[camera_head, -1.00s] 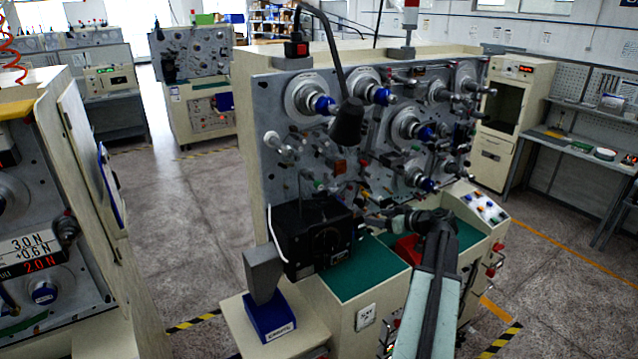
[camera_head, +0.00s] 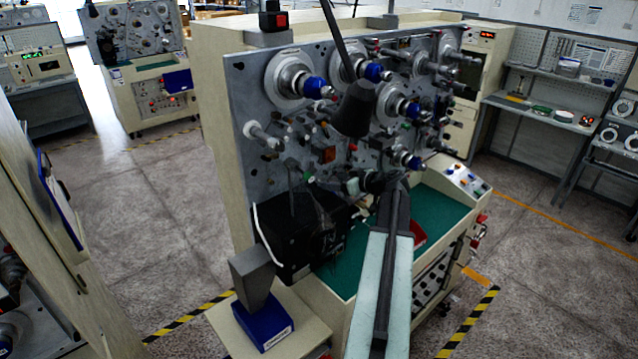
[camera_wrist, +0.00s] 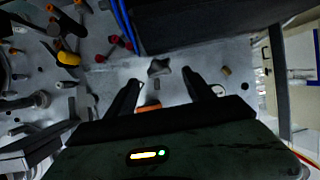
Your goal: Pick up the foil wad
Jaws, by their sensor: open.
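A small grey, crumpled-looking lump (camera_wrist: 159,68) shows in the wrist view against the grey panel, just beyond and between my fingertips. It looks like the foil wad, but it is dark and small, so I cannot be sure. My gripper (camera_wrist: 162,80) is open, with one finger on each side of the lump's line, and nothing is visibly held. In the head view my gripper (camera_head: 372,183) is at the lower front of the machine panel, and I cannot make out the wad there.
The winding machine's panel (camera_head: 235,90) carries several spindles. A dark lamp head (camera_head: 352,108) hangs before it. A black box (camera_head: 292,228) stands left of my arm on the green work surface (camera_head: 455,215). A blue-based grey block (camera_head: 262,322) stands at the front left. Floor is open at left.

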